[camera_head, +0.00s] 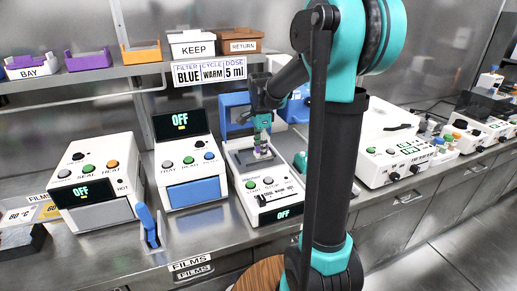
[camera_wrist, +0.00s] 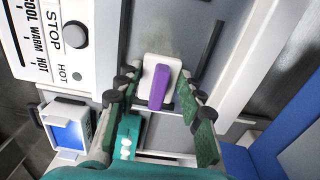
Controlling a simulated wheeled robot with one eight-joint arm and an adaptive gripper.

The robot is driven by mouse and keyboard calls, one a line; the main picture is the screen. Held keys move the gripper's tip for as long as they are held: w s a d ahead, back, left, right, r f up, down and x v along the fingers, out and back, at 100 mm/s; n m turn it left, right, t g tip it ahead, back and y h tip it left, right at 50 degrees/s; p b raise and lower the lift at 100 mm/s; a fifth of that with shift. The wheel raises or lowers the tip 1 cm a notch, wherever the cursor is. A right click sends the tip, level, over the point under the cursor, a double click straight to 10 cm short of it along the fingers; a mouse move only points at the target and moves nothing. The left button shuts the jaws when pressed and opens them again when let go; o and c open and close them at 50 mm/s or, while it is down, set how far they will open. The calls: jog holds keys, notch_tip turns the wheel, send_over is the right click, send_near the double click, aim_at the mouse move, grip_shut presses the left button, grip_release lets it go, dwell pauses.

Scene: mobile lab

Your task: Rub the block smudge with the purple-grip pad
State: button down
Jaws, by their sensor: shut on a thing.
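My gripper (camera_head: 262,123) points down over the grey block (camera_head: 240,157) of the open white machine in the middle of the bench. It is shut on the purple-grip pad (camera_head: 263,151). In the wrist view the pad shows as a white slab with a purple bar grip (camera_wrist: 160,87), between my two fingers (camera_wrist: 155,90). The pad is low over the grey block surface; I cannot tell whether it touches.
The machine has STOP and HOT markings, a slider and a display reading OFF (camera_head: 281,214). A raised blue lid (camera_head: 232,101) stands behind the block. Other white machines stand left and right. A blue-handled tool (camera_head: 148,226) stands at the front edge. A shelf holds KEEP (camera_head: 193,48) and RETURN (camera_head: 243,46) bins.

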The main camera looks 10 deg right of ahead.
aim_at(243, 159)
jog(key=shift+s+a+r, duration=0.1)
jog(key=shift+s+a, duration=0.15)
jog(key=shift+a, duration=0.9)
jog(key=shift+s+a+f, duration=0.1)
jog(key=shift+s+a, duration=0.1)
jog(key=shift+a, duration=0.9)
jog(key=shift+s+a+r, duration=0.1)
jog(key=shift+s+a, duration=0.15)
jog(key=shift+a, duration=0.9)
jog(key=shift+d, duration=0.1)
jog(key=shift+w+d+f, duration=0.1)
jog(key=shift+w+d, duration=0.1)
jog(key=shift+d, duration=0.9)
jog(key=shift+w+d+f, duration=0.1)
jog(key=shift+w+d, duration=0.1)
jog(key=shift+d, duration=0.95)
jog(key=shift+w+d, duration=0.2)
jog(key=shift+d, duration=0.9)
jog(key=shift+r, duration=0.1)
jog(key=shift+r, duration=2.9)
jog(key=shift+w, duration=0.1)
